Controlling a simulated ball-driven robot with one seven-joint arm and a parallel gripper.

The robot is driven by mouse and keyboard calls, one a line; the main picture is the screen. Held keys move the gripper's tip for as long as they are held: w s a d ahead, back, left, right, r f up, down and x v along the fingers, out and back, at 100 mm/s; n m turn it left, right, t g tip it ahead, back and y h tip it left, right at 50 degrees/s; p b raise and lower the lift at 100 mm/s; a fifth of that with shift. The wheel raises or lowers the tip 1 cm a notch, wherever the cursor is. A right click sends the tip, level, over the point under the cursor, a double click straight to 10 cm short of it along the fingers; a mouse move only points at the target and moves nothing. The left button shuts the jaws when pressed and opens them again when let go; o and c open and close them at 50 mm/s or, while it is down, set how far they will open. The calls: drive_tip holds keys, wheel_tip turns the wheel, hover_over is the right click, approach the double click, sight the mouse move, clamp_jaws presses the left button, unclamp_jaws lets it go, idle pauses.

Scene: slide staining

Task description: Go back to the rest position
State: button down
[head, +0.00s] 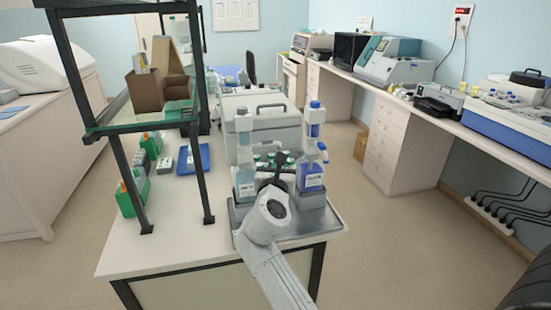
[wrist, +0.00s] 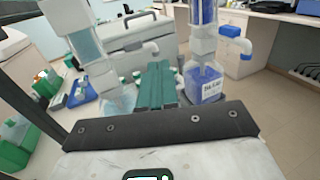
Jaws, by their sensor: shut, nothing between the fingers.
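My gripper (wrist: 156,72) shows in the wrist view as two green fingers pressed together, shut and empty. In the head view my gripper (head: 275,162) is partly hidden behind my own wrist, low between two dispenser bottles. The bottle with blue liquid (head: 311,165) stands to its right, and it also shows in the wrist view (wrist: 205,82). The bottle with pale blue liquid (head: 245,170) stands to its left and looks tilted in the wrist view (wrist: 84,45). I cannot tell whether the fingers touch anything.
Both bottles stand on a grey tray (head: 325,222) at the near end of the white bench (head: 170,235). A grey lidded box (head: 262,115) is behind them. The floor right is open.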

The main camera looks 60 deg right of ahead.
drive_tip(key=shift+s+a, duration=1.3)
drive_tip(key=shift+a, duration=0.2)
